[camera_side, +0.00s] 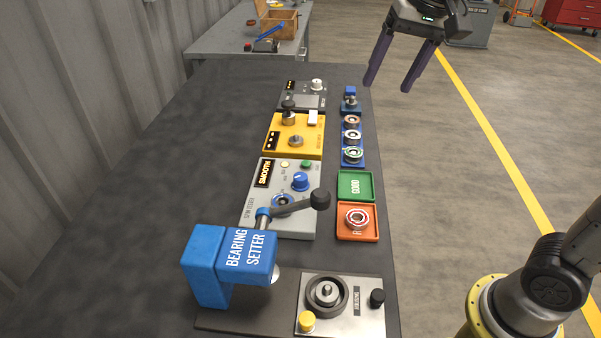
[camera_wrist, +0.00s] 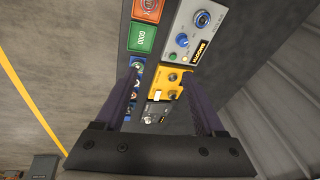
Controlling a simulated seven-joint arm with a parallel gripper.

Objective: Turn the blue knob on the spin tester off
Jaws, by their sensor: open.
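The spin tester (camera_side: 258,202) is a grey box on the table, with a display reading SMOOTH. Its blue knob (camera_side: 300,181) stands on its right part, near a green button. The wrist view also shows the spin tester (camera_wrist: 204,42) and the blue knob (camera_wrist: 183,40), near the top. My gripper (camera_side: 388,88) is open and empty, high above the floor side of the table's far right edge, well apart from the knob. In the wrist view my gripper's two dark fingers (camera_wrist: 165,92) are spread apart. The knob's pointer setting is too small to read.
A blue bearing setter (camera_side: 205,265) with a black-knobbed lever reaches over the tester's near edge. A yellow unit (camera_side: 273,146) and a dark grey unit (camera_side: 296,98) stand behind. Green GOOD tray (camera_side: 343,195) and orange tray (camera_side: 344,235), holding a bearing, lie right. The table's left is clear.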

